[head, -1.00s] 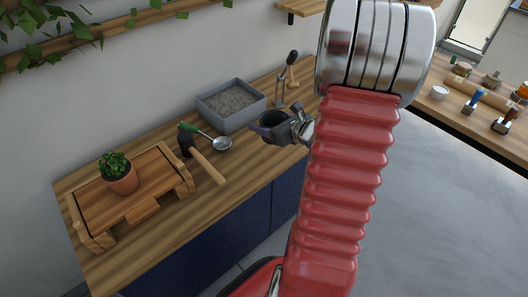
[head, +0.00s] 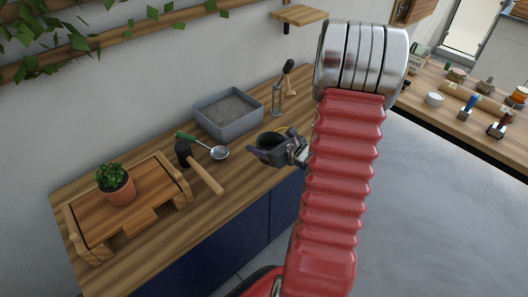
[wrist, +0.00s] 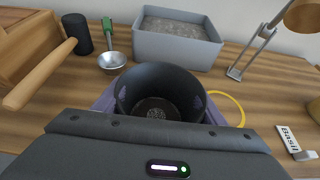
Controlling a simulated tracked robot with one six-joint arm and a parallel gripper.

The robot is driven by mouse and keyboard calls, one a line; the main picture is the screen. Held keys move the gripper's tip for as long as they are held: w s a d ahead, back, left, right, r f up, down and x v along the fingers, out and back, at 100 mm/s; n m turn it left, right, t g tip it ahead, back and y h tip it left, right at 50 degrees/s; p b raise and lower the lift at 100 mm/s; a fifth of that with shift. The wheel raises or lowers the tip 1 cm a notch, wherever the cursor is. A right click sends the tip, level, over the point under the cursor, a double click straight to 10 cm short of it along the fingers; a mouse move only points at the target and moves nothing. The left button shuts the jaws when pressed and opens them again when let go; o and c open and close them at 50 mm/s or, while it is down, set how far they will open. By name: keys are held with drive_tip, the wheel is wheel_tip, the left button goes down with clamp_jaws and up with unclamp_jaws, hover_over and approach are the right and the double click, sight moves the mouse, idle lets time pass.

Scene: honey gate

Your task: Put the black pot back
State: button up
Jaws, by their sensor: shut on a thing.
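The black pot (head: 268,154) is held in my gripper (head: 283,152) over the front part of the wooden counter, right of the mallet. In the wrist view the black pot (wrist: 158,82) is upright with its mouth facing me, and its inside bottom shows. The purple-grey fingers of my gripper (wrist: 158,104) close around its sides. I cannot tell how far its base is above the counter. A potted plant (head: 115,182) stands on the wooden tray stand (head: 150,190) at the left.
A grey bin (head: 230,128) stands behind the pot. A strainer spoon (head: 219,153) and a mallet (head: 204,178) lie to its left. In the wrist view, a yellow ring (wrist: 240,106) and a Basil label (wrist: 287,139) lie to the right. A metal stand (head: 276,98) is behind.

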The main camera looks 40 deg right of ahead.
idle(0.3)
drive_tip(key=shift+f, duration=2.05)
drive_tip(key=shift+f, duration=0.1)
drive_tip(key=o, duration=1.1)
drive_tip(key=shift+o, duration=0.2)
drive_tip(key=v, duration=1.2)
drive_tip(key=shift+a, duration=0.1)
